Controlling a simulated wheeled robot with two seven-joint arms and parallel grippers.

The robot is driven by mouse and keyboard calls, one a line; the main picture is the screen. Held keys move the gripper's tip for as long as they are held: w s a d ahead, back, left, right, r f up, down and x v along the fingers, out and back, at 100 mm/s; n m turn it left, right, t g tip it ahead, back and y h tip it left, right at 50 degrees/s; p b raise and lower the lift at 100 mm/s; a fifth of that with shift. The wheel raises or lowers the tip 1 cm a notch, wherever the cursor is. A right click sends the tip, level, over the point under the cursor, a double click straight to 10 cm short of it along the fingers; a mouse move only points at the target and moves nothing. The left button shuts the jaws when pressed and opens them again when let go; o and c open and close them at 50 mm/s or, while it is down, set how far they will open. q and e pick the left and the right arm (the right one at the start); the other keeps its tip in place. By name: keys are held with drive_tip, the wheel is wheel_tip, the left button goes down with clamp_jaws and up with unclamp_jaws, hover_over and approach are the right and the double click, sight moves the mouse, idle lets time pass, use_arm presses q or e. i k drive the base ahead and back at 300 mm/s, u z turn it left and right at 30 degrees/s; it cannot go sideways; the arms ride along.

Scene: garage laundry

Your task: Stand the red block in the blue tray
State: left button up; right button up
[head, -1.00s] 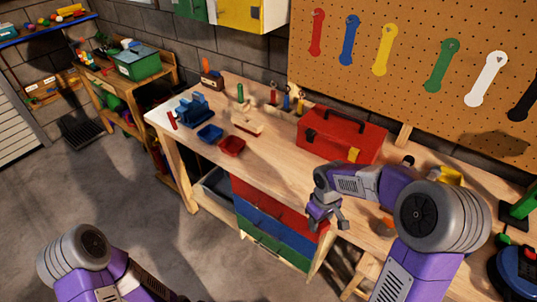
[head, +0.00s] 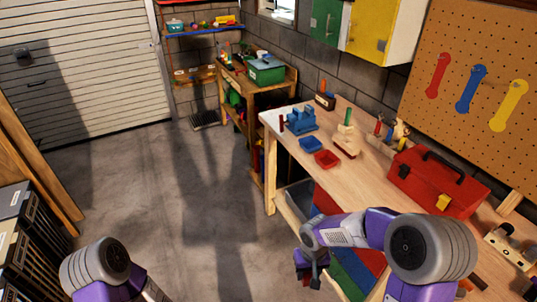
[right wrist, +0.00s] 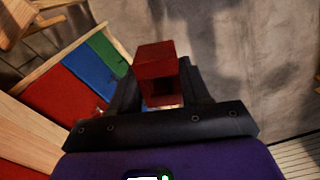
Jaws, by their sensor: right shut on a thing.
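The red block (right wrist: 158,72) stands out between the two dark fingers of my right gripper (right wrist: 160,92) in the right wrist view. The gripper is shut on it. In the head view my right gripper (head: 311,268) hangs low in front of the workbench, beside its coloured drawers. The blue tray (head: 310,145) lies on the bench top toward its far left end, well apart from my gripper. My left arm shows at the bottom left of the head view, but its gripper is out of the picture.
A red tray (head: 327,160) lies close to the blue tray. A blue vise (head: 300,120) and a wooden block with tools (head: 347,140) stand nearby. A red toolbox (head: 438,184) is farther right on the workbench (head: 366,180). The floor (head: 180,200) to the left is clear.

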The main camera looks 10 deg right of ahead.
sight(310, 145)
drive_tip(key=u, duration=1)
drive_tip(key=i, duration=1.95)
drive_tip(key=z, duration=1.55)
drive_tip(key=i, duration=0.75)
drive_tip(key=z, duration=0.7)
